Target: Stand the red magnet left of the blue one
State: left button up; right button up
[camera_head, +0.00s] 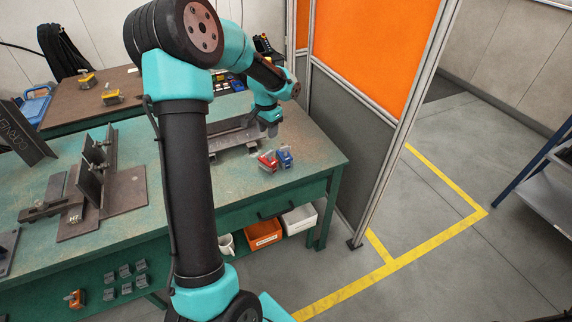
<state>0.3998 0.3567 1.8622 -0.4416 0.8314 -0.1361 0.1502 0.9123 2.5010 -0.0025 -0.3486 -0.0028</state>
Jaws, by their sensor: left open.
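The red magnet (267,161) stands on the green bench near its right end. The blue magnet (285,157) is close beside it on the right. The red one is left of the blue one, with little or no gap; I cannot tell if they touch. My left gripper (271,129) is above and behind the magnets, pointing down, open and apart from both. Its fingers are small in this view. My right gripper is out of the picture.
Steel angle pieces (96,172) stand on a plate at the bench's left. A steel channel (232,138) lies behind the magnets, partly hidden by my arm. An orange screen (358,52) rises beyond the bench's right end. The bench top right of the magnets is clear.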

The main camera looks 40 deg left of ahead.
pick_arm(q)
jog(key=shift+h, duration=0.9)
jog(key=d+f, duration=0.6)
jog(key=f, duration=0.1)
jog(key=w+d+f, duration=0.1)
jog(key=d+f, duration=0.2)
jog(key=d, duration=0.1)
jog(key=shift+f, duration=0.3)
jog(key=s+d+f+n+h, duration=0.1)
jog(key=s+d+f, duration=0.6)
jog(key=d+f, duration=0.2)
jog(key=s+d+f+n+h, duration=0.1)
jog(key=s+d+f, duration=0.7)
jog(key=d, duration=0.5)
jog(key=shift+d+f+t, duration=0.3)
jog(key=shift+f+t, duration=0.1)
jog(key=shift+f, duration=0.15)
